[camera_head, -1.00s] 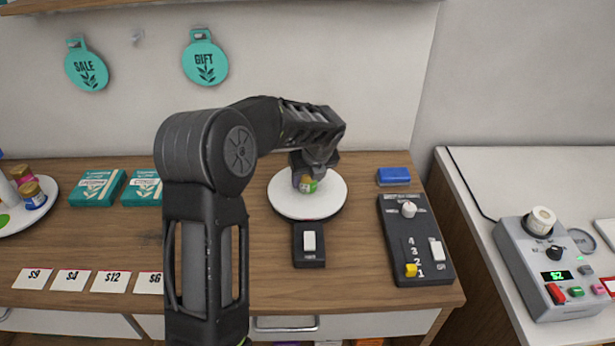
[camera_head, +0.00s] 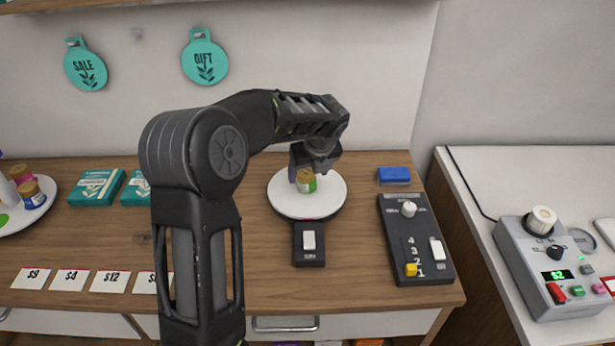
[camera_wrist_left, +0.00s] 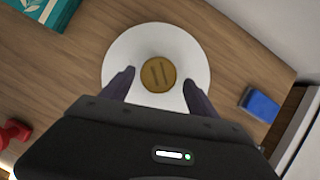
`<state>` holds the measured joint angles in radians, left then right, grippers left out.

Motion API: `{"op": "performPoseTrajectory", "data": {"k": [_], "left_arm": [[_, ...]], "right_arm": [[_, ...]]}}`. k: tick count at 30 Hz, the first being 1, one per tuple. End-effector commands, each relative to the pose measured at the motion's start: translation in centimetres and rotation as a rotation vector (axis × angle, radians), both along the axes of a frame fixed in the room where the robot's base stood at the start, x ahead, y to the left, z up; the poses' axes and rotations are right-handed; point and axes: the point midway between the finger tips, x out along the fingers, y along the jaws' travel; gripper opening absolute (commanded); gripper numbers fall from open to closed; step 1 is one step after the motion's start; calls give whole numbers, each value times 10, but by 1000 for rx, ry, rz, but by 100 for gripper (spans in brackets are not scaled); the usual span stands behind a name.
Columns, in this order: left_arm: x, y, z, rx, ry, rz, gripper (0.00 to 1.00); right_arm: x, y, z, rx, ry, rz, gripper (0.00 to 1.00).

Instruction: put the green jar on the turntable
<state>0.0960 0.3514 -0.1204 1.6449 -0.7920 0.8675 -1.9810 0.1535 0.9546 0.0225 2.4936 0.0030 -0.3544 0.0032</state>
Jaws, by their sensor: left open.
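The green jar (camera_head: 306,182), with a brown-gold lid, stands upright on the white turntable (camera_head: 325,205), near its middle. In the left wrist view the jar's round lid (camera_wrist_left: 158,72) shows from above, with the white disc (camera_wrist_left: 117,62) around it. My left gripper (camera_head: 308,168) is just above and behind the jar. In the wrist view its two fingers (camera_wrist_left: 158,80) are spread apart on either side, with a gap between each finger and the lid. My right gripper is not in view.
A switch box (camera_head: 309,244) sits in front of the turntable. A dark control panel (camera_head: 415,240) and a blue block (camera_head: 394,175) are to its right. Teal boxes (camera_head: 97,187) and price cards (camera_head: 72,280) lie left. A round tray (camera_head: 45,205) holds several jars.

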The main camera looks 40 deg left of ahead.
Motion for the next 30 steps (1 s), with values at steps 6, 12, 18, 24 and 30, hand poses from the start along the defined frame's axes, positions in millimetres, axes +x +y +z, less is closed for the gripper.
{"op": "performPoseTrajectory", "data": {"k": [6,12,18,24,30], "left_arm": [[-10,-17,43,0,-5,-2,69],[-19,-29,72,0,-2,-1,69],[-22,-32,81,-1,1,0,69],[-22,-32,82,-1,1,0,69],[-22,-32,81,0,0,0,69]], "right_arm": [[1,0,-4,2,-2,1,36],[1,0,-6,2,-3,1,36],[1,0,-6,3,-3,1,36],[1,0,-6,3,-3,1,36],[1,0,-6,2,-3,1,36]]}}
